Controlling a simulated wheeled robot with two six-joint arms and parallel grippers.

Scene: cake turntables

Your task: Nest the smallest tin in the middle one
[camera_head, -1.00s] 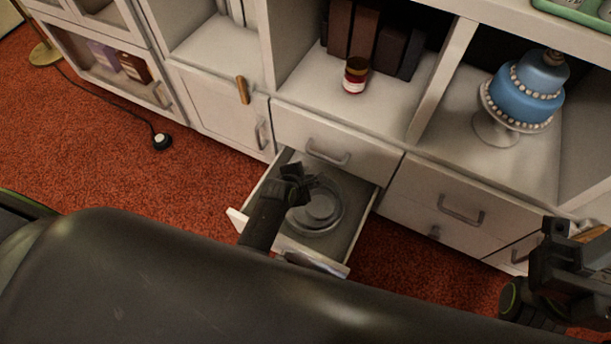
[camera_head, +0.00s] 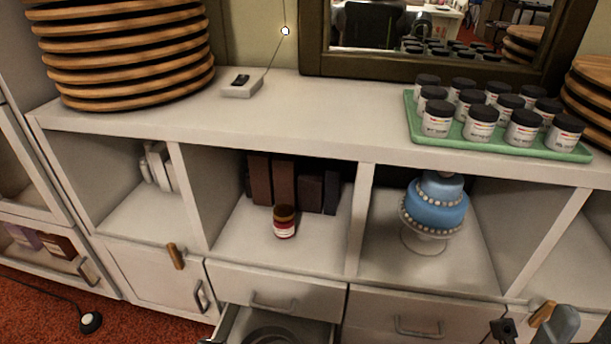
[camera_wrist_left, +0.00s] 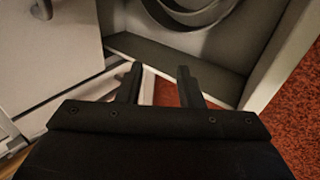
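Round grey metal tin rims (camera_head: 275,334) show in the open drawer (camera_head: 232,326) at the bottom edge of the head view, mostly cut off. In the left wrist view, curved tin rims (camera_wrist_left: 190,12) lie one inside another at the top, beyond my fingers. I cannot tell which tin is which size. My left gripper (camera_wrist_left: 160,86) is open and empty, with its fingers pointing toward the drawer's wall, apart from the tins. A dark part of my right gripper (camera_head: 503,330) shows at the lower right of the head view; its fingers cannot be made out.
The drawer sits below a shelf with a red-labelled jar (camera_head: 284,222) and dark books (camera_head: 285,180). A blue cake (camera_head: 436,207) stands in the right bay. On top are a green tray (camera_head: 415,118) of jars and stacked wooden boards (camera_head: 130,55). Red carpet lies at lower left.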

